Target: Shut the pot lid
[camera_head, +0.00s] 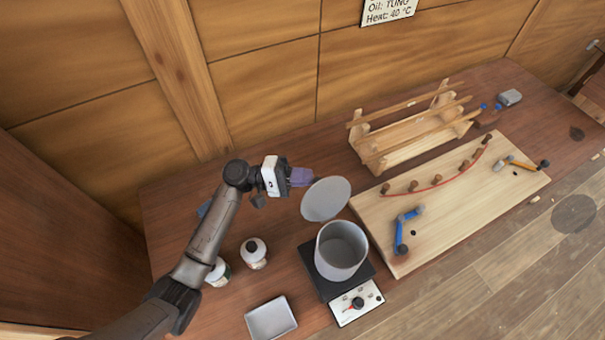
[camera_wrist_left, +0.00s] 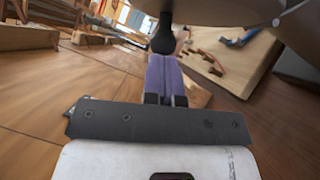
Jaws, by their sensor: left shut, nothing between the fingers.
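The grey pot (camera_head: 341,262) stands with its mouth uncovered on a black hot plate. Its round grey lid (camera_head: 326,199) is raised and tilted up at the pot's far side; its underside edge also shows at the top of the left wrist view (camera_wrist_left: 215,12). My left gripper (camera_head: 309,177), with purple fingers, is shut and empty behind the lid's upper left edge. In the left wrist view the closed fingertips (camera_wrist_left: 164,60) are close to a dark knob (camera_wrist_left: 163,38) under the pale disc. I cannot tell whether they touch. My right gripper is not in view.
The hot plate (camera_head: 313,268) has a control panel (camera_head: 357,303) in front.

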